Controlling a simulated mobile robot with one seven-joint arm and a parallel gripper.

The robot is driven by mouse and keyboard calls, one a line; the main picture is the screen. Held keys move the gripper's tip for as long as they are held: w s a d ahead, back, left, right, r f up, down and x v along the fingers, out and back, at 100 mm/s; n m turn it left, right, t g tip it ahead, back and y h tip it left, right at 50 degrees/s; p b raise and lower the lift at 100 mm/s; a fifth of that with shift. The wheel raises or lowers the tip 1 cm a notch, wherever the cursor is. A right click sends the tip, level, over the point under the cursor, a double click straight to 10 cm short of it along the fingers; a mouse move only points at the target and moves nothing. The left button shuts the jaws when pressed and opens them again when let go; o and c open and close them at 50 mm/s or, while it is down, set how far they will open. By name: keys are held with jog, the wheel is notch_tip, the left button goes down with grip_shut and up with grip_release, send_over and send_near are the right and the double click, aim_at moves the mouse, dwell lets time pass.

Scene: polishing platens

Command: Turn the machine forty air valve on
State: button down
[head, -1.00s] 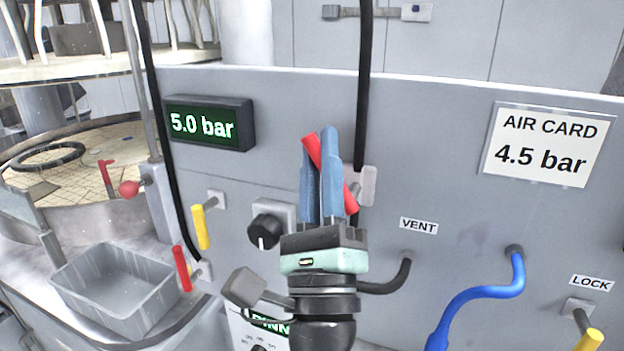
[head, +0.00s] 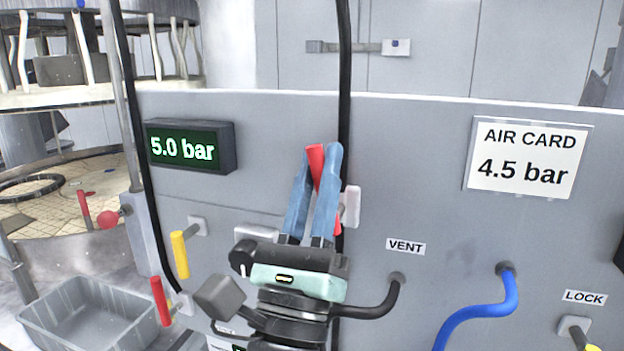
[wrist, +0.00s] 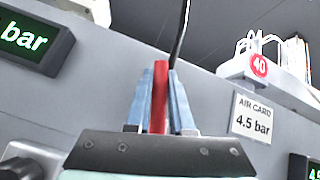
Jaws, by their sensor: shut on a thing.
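My gripper (head: 321,152) has its two blue fingers shut on a red valve handle (head: 316,166) in front of the grey panel. The handle's top shows between the fingertips and its lower end shows beside the right finger. Its pale mount (head: 350,206) is on the panel just right of the fingers, partly hidden. In the wrist view the red handle (wrist: 160,95) stands nearly upright between the fingers. A red disc marked 40 (wrist: 259,64) is on a machine at the upper right. The green display (head: 184,149) reads 5.0 bar.
An AIR CARD (head: 529,158) reads 4.5 bar. Left are a yellow handle (head: 179,254), another red handle (head: 161,301) and a grey bin (head: 82,315). A black hose runs up behind my gripper. A blue hose (head: 480,311) and VENT label (head: 405,246) are right.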

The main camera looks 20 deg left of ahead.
jog(key=shift+d+m+g+h+b, duration=0.15)
jog(key=shift+d+m+h+b, duration=0.1)
jog(key=shift+m+h, duration=0.9)
jog(key=shift+d+m+g+h+b, duration=0.15)
jog(key=shift+d+m+g+h, duration=0.1)
jog(key=shift+m+h, duration=0.95)
jog(key=shift+d+m+g+h+b, duration=0.1)
jog(key=shift+d+m+h+b, duration=0.15)
jog(key=shift+m+h, duration=0.9)
jog(key=c, duration=0.8)
grip_release()
jog(key=shift+s, duration=0.1)
jog(key=b+v, duration=0.5)
jog(key=v, duration=0.7)
jog(key=shift+s+f+b, duration=0.25)
jog(key=shift+s+b, duration=0.05)
jog(key=shift+b, duration=0.05)
